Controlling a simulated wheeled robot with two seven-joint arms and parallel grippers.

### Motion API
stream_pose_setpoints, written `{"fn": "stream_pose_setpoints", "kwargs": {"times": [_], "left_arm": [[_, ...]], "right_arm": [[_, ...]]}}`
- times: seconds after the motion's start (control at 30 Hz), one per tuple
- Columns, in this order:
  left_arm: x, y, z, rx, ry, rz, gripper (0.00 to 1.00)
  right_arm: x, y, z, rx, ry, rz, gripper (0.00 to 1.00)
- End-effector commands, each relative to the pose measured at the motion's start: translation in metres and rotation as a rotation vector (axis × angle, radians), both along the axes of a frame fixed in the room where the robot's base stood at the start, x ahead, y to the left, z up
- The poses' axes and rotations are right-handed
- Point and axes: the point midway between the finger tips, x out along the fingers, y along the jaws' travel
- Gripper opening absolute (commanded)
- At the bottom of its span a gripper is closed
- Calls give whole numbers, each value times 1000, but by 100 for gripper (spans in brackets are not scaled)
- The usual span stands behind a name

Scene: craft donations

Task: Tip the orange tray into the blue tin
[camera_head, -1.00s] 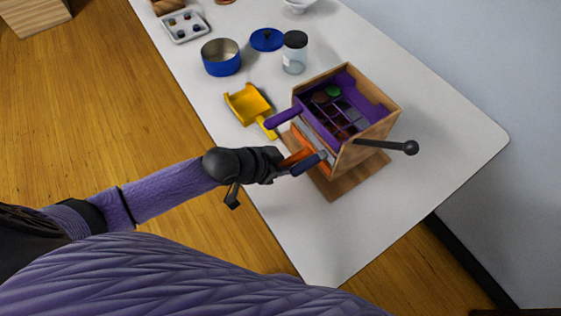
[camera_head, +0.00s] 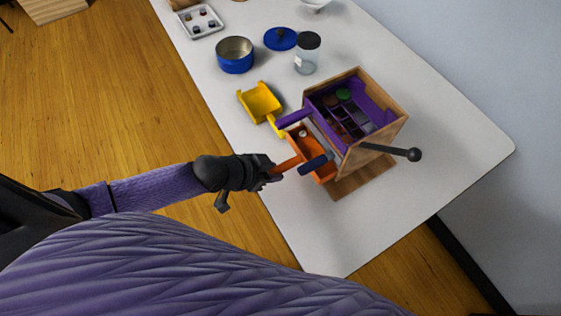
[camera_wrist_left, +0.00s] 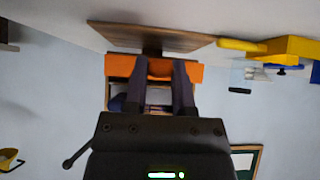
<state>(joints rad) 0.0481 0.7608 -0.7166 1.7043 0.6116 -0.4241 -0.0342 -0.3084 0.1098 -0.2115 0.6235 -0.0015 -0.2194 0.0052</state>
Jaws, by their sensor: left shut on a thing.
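The orange tray (camera_head: 303,148) sticks out from the lower front of a wooden box (camera_head: 376,136), with a small pale item visible in it. My left gripper (camera_head: 273,171) is shut on the tray's orange handle, and the handle shows between its fingers in the left wrist view (camera_wrist_left: 160,68). The tray's far end is hidden by the box and a dark blue handle in front of it. The blue tin (camera_head: 236,64) stands open and upright farther back on the table, apart from the tray. My right gripper is not in view.
A yellow scoop (camera_head: 261,104) lies between the tin and box. A glass jar (camera_head: 306,58) and blue lid (camera_head: 280,39) stand beside the tin.

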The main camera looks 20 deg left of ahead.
Motion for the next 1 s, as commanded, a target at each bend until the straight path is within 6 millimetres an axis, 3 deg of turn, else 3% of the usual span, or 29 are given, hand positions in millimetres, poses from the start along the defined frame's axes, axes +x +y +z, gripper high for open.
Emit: {"fn": "stream_pose_setpoints", "kwargs": {"times": [1.0], "left_arm": [[-68, 53, 1, 1, 2, 0, 0]], "right_arm": [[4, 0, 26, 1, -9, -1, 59]]}}
